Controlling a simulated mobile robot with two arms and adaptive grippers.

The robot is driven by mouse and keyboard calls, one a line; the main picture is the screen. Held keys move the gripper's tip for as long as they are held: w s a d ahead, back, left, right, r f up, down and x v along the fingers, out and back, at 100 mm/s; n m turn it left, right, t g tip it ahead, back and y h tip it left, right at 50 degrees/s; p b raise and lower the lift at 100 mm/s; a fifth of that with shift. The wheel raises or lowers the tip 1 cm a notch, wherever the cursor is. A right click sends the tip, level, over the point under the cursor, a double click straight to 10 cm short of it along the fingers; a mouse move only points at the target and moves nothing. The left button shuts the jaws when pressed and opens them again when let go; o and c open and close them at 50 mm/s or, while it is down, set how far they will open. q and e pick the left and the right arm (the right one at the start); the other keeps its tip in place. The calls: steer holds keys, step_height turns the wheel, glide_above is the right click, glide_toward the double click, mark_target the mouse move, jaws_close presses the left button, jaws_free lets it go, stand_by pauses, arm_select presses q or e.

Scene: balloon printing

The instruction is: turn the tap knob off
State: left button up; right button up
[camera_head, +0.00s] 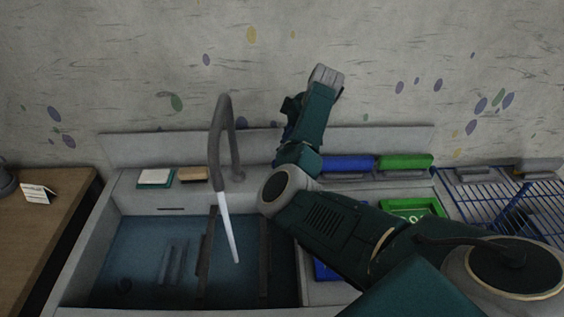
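The grey gooseneck tap (214,145) stands at the back of the sink. A whitish stream of water (228,228) runs from its spout into the sink basin (140,255). I cannot make out the tap knob; my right arm covers the area just right of the tap. My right arm comes in from the right and bends upward beside the tap. A dark part of my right gripper (290,108) shows near the wall, right of the tap and apart from its pipe. Its fingers are too hidden and dark to judge. My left gripper is not in view.
A sponge (194,174) and a white-topped block (156,177) lie on the ledge left of the tap. Blue (348,163) and green (405,161) rolled items lie behind my arm. A blue wire rack (470,195) is at right, a wooden counter (40,230) at left.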

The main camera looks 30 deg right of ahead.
steer(key=p+x, duration=0.1)
steer(key=x, duration=0.7)
steer(key=shift+w+f+p, duration=0.1)
steer(key=shift+f+p, duration=0.15)
steer(key=shift+p, duration=0.05)
steer(key=shift+w+a+f, duration=0.15)
steer(key=shift+w+f, duration=0.1)
steer(key=shift+f, duration=0.4)
steer(key=c, duration=1.1)
